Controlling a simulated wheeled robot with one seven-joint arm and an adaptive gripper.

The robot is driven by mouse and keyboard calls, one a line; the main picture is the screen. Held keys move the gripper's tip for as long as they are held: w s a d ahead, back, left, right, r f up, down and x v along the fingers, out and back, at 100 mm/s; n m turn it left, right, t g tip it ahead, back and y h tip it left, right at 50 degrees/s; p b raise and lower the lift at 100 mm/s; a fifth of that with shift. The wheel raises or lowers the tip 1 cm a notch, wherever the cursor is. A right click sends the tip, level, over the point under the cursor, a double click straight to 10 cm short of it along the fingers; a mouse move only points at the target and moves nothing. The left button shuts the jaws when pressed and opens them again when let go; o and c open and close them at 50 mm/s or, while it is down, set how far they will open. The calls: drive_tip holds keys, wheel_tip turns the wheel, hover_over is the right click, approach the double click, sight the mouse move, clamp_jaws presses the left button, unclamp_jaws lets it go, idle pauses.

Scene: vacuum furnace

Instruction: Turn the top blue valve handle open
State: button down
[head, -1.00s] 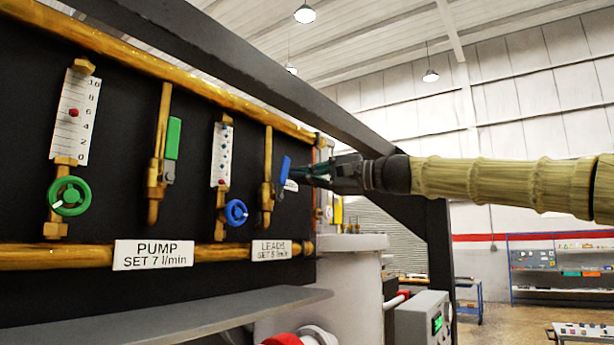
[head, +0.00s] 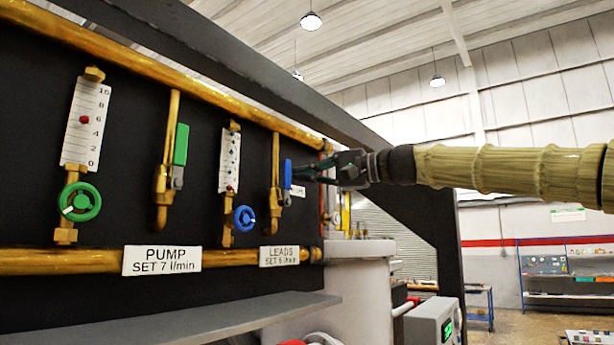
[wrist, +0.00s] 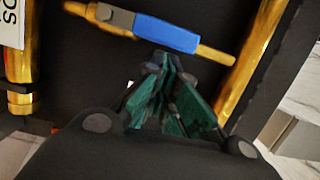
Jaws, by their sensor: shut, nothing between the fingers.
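The blue valve handle (head: 287,173) is on the brass pipe at the right end of the black panel, above the LEADS label. It now lies upright, in line with its pipe. In the wrist view the blue handle (wrist: 167,33) lies along the brass pipe, just beyond the fingertips. My gripper (head: 306,172) is shut with nothing in it, its tips close to the right side of the handle. In the wrist view the green fingers of my gripper (wrist: 166,62) are together; whether they touch the handle I cannot tell.
A round blue knob (head: 243,218) sits below a flow gauge (head: 229,160) to the left. A green lever (head: 181,144) and a green round knob (head: 80,201) are farther left. A grey shelf (head: 200,322) juts out below. Open room lies to the right.

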drive_tip(key=shift+r, duration=0.1)
drive_tip(key=d+b, duration=0.2)
drive_tip(key=d, duration=0.9)
drive_tip(key=shift+s+d+b, duration=0.3)
drive_tip(key=shift+d+b, duration=0.05)
drive_tip(key=shift+b, duration=0.05)
